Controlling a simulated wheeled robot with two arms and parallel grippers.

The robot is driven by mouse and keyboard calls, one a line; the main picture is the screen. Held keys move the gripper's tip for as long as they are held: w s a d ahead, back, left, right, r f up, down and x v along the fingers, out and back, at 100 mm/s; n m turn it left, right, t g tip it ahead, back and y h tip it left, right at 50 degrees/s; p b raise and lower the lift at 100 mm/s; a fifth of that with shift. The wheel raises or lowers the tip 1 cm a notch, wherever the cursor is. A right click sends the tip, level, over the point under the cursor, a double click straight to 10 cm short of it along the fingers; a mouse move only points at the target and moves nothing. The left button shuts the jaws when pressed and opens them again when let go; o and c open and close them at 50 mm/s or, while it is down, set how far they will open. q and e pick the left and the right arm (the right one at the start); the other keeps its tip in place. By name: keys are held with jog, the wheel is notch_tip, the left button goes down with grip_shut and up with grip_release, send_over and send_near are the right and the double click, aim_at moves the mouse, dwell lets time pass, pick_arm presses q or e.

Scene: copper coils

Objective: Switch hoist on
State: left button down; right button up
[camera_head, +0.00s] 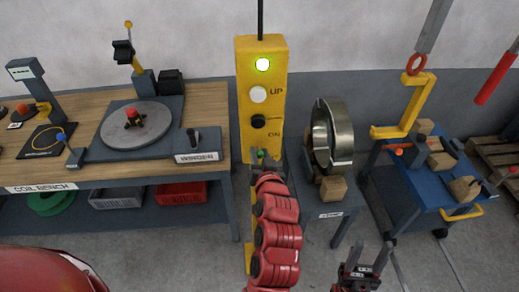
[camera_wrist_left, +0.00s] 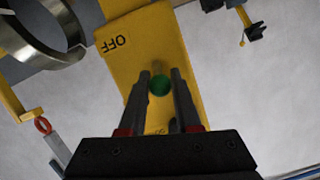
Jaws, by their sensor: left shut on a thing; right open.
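The yellow hoist control box (camera_head: 262,85) stands upright in the middle of the head view. My left gripper (camera_head: 259,160) is at the lower front of the box. In the left wrist view its fingers are shut on a green knob (camera_wrist_left: 160,85), with an upside-down OFF label (camera_wrist_left: 115,44) on the yellow face nearby. The arm hides the lower part of the box. My right gripper (camera_head: 362,275) is open and empty above the floor.
The coil bench (camera_head: 100,176) with a round turntable (camera_head: 136,126) stands left of the box. A metal coil (camera_head: 341,136) stands on a grey stand to the right. A yellow hook (camera_head: 408,110) hangs by a blue cart (camera_head: 398,190). Open floor lies in front.

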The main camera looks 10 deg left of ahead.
pick_arm(q)
jog(key=c, duration=0.6)
grip_release()
jog(key=shift+s+d+b, duration=0.25)
jog(key=shift+s+b, duration=0.05)
jog(key=shift+s, duration=0.2)
jog(key=b+v, duration=0.1)
jog(key=v, duration=0.4)
jog(key=shift+b, duration=0.35)
jog(key=p, duration=0.7)
send_near(261, 157)
jog(key=v, duration=0.5)
jog(key=shift+s+d+r, duration=0.1)
jog(key=shift+s, duration=0.45)
